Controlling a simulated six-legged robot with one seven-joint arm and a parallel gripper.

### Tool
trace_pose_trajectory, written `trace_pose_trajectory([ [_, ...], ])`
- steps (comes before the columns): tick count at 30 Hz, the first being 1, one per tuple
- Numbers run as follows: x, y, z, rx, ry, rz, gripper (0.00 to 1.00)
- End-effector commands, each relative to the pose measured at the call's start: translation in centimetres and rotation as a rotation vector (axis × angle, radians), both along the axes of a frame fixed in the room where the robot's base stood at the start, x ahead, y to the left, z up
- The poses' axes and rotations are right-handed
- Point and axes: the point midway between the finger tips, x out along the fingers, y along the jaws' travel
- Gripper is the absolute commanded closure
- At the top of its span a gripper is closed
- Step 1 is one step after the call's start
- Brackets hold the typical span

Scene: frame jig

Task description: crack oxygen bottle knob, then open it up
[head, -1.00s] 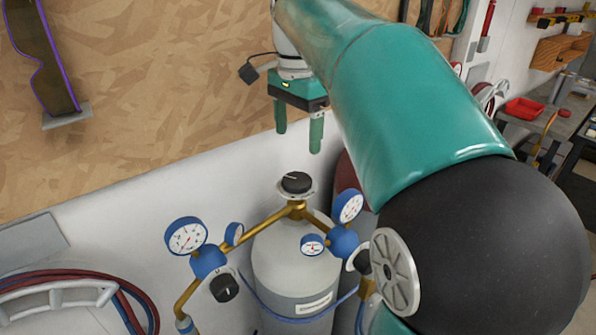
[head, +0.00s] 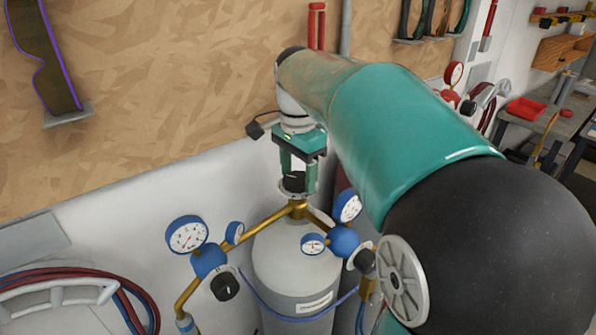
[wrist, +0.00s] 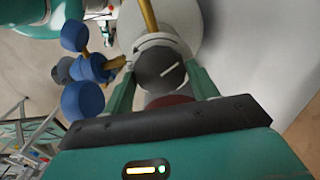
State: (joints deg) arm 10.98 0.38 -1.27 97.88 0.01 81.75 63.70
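The oxygen bottle knob (head: 294,182) is a black round knob with a white line, on top of the brass fitting above the grey bottle (head: 290,265). My gripper (head: 298,186) points down over it, with one green finger on each side. In the wrist view the knob (wrist: 162,70) lies between the two spread fingertips (wrist: 160,72). A small gap seems to show by the fingers, so I see no clear grip. The fingers partly cover the knob's sides in the head view.
Brass pipes run from the fitting to blue regulators with white-faced gauges (head: 187,236) on the left and right (head: 348,207). A second black knob (head: 225,287) sits lower left. A wooden wall (head: 160,90) stands behind. Coiled hoses (head: 125,300) lie lower left.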

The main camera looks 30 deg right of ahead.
Motion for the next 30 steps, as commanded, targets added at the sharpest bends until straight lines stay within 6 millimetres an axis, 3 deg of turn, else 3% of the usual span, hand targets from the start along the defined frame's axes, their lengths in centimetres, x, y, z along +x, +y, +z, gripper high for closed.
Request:
trace_pose_trajectory([
  [1,0.0,0.0,0.01,0.0,0.0,0.0,0.52],
  [3,0.0,0.0,0.02,0.0,0.0,0.0,0.66],
  [4,0.0,0.0,0.02,0.0,0.0,0.0,0.67],
  [17,0.0,0.03,0.05,0.0,0.0,0.077,0.67],
  [30,0.05,0.06,0.09,0.0,-0.001,0.423,0.67],
])
